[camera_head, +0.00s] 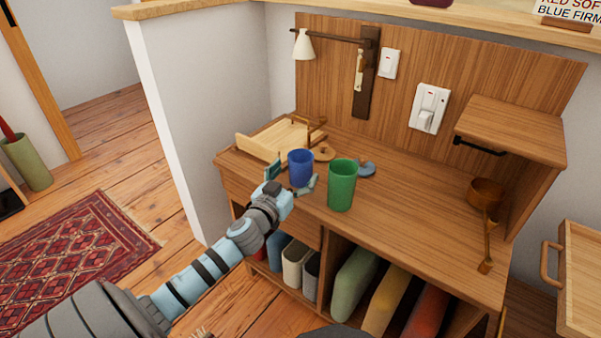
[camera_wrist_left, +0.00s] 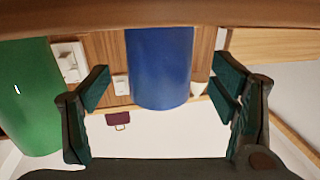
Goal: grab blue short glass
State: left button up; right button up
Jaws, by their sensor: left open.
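The blue short glass (camera_head: 300,165) stands upright on the wooden desk (camera_head: 415,225), near its front left part. My left gripper (camera_head: 291,176) is at the desk's front edge, its open fingers on either side of the glass's near side. In the left wrist view the blue glass (camera_wrist_left: 160,68) appears between the two spread fingers (camera_wrist_left: 163,85), with gaps on both sides. That view looks upside down. The taller green glass (camera_head: 341,185) stands just right of the blue one, and it also shows in the left wrist view (camera_wrist_left: 28,95). My right gripper is not in view.
Behind the glasses are a wooden tray (camera_head: 285,140) and a small blue-grey object (camera_head: 367,169). A copper ladle-like pot (camera_head: 485,198) is at the desk's right. Books (camera_head: 355,283) fill the shelf below. The desk's middle right is clear.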

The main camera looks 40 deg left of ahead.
pick_arm(q)
jog(key=x, duration=0.2)
jog(key=shift+w, duration=0.25)
jog(key=shift+s, duration=0.1)
jog(key=c, duration=1.4)
